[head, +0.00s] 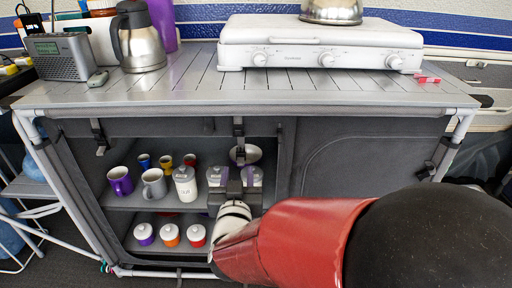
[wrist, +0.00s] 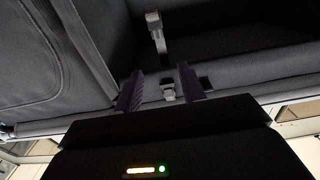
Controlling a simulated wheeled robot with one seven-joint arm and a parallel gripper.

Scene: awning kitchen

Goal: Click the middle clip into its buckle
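The middle fastener hangs at the front of the grey cabinet, below the countertop edge. Its upper piece, which looks like the buckle (head: 238,127), is on the top rail; a pale clip (head: 240,154) hangs lower on a strap. In the wrist view, which looks upside down, the buckle (wrist: 168,90) shows between my finger pads and the clip (wrist: 154,28) lies beyond the fingertips. The two pieces look apart. My gripper (head: 236,174) is just below the clip in the head view. In the wrist view my gripper (wrist: 160,71) is open, with nothing clearly held.
Another fastener (head: 99,137) hangs at the left and one (head: 432,166) at the right corner. Mugs (head: 154,184) and lidded jars (head: 170,234) stand on the open shelves behind my gripper. A stove (head: 320,43), radio (head: 62,57) and kettle (head: 139,38) stand on the countertop (head: 180,88).

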